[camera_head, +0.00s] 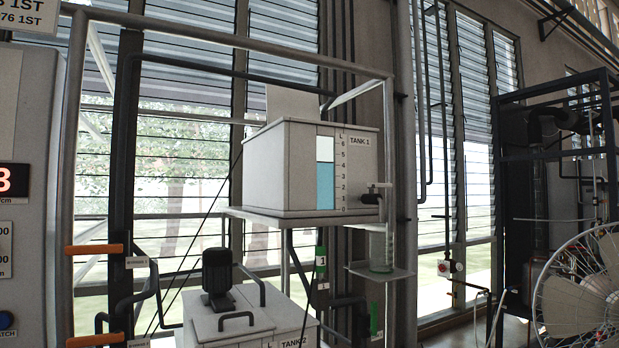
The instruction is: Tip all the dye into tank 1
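Tank 1 (270,172) is a pale box on a raised stand in the middle of the view. Its front gauge (325,185) shows blue liquid up to a little above the 4 mark. A pale panel (290,103) stands up at its top, perhaps a raised lid. A small dark tap (370,198) is on its lower right front. Below the tap, a clear cylinder (381,250) stands on a small shelf (370,272); I cannot tell what it holds. I cannot make out any dye container. Neither of my grippers is in view.
Tank 2 (270,318) is below, with a dark motor-like unit (217,280) on top. Orange handles (94,249) jut out at left, beside a grey panel with a red display (14,180). A black frame (515,190) and a large fan (585,295) stand at right.

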